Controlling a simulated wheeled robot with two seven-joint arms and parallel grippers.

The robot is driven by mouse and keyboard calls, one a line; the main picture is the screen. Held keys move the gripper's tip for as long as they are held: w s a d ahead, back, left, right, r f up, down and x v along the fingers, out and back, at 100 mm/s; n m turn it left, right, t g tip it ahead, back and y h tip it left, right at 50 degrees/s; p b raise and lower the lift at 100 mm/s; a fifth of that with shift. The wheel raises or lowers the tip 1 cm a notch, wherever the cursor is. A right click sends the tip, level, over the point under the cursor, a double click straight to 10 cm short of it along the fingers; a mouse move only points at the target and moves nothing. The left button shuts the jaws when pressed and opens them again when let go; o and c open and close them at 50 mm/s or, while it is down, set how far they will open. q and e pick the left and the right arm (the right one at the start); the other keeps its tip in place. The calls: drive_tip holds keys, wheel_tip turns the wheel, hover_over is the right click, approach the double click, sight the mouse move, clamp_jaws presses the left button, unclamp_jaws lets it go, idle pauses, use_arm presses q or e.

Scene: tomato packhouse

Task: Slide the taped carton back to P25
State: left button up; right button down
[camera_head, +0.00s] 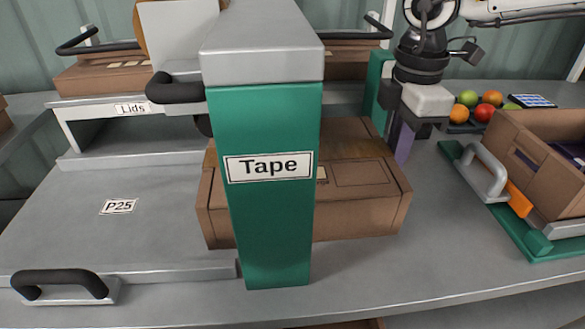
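The brown carton (365,208) lies closed on the grey worktop, behind the green post labelled Tape (270,225), which hides its middle. Its left end shows left of the post, beside the right edge of the grey plate marked P25 (65,225); whether it touches the plate is unclear. The plate's top is bare. My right gripper (403,148) points down at the carton's far right corner, a purple finger close to the carton's side. I cannot tell whether it touches or how wide the fingers stand. My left gripper is not in view.
A Lids shelf (105,108) stands behind the plate, with a carton on top.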

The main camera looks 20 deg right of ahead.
sight(378, 147)
drive_tip(key=shift+w+a+f+b, duration=0.1)
drive_tip(key=shift+w+a+b, duration=0.2)
drive_tip(key=shift+a, duration=0.5)
drive_tip(key=shift+w+a+b, duration=0.2)
drive_tip(key=shift+a+b, duration=0.1)
drive_tip(key=shift+a, duration=0.45)
drive_tip(key=a, duration=0.2)
drive_tip(key=w+a, duration=0.1)
drive_tip(key=a+b, duration=0.1)
drive_tip(key=a, duration=0.1)
drive_tip(key=shift+w+a, duration=0.3)
drive_tip(key=shift+w, duration=0.05)
drive_tip(key=shift+w+a, duration=0.25)
drive_tip(key=shift+a, duration=0.55)
drive_tip(key=shift+w+a, duration=0.25)
drive_tip(key=shift+a, duration=0.55)
